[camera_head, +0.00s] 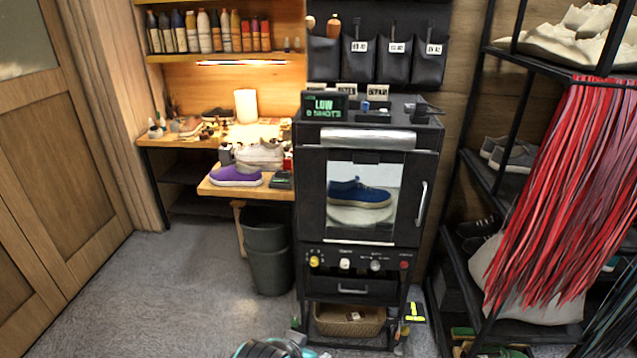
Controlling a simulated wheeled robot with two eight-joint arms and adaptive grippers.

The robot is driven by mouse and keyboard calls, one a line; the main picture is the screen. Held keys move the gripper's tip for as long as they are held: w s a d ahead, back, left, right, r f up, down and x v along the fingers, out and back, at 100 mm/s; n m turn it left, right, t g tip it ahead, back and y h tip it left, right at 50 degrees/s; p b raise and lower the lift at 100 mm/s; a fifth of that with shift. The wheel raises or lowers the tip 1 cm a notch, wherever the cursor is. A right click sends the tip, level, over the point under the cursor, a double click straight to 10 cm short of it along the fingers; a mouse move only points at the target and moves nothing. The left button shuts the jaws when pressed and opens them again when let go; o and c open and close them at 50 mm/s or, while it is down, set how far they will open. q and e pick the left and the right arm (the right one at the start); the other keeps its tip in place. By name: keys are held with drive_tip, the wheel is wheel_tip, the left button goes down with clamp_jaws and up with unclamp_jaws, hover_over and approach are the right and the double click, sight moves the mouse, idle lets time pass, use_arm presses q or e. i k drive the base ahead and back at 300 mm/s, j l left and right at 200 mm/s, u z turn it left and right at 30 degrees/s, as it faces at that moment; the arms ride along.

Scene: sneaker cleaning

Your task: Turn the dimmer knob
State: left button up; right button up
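A black cabinet (311,190) with a lit window stands in the middle of the view. Its front panel below the window carries a row of small controls: a yellow knob (314,261), a white knob (345,264), a grey knob (376,265) and a red button or knob (404,265). The small labels above them are too small to read, so I cannot tell which one is the dimmer knob. A blue sneaker (360,193) sits on a white round stand (360,215) behind the window.
A green-lit display (323,106) reading LOW stands on the cabinet. A vertical handle (421,204) sticks out at the window's right. A bin (268,255) and workbench with a purple sneaker (236,176) are left. Red laces (570,180) hang right. Floor at left is clear.

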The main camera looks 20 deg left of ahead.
sight(313, 261)
drive_tip(key=i+l+u, duration=0.1)
drive_tip(key=l+u, duration=0.15)
drive_tip(key=u, duration=0.15)
drive_tip(key=l+u, duration=0.5)
drive_tip(key=u, duration=0.25)
drive_tip(key=i, duration=0.05)
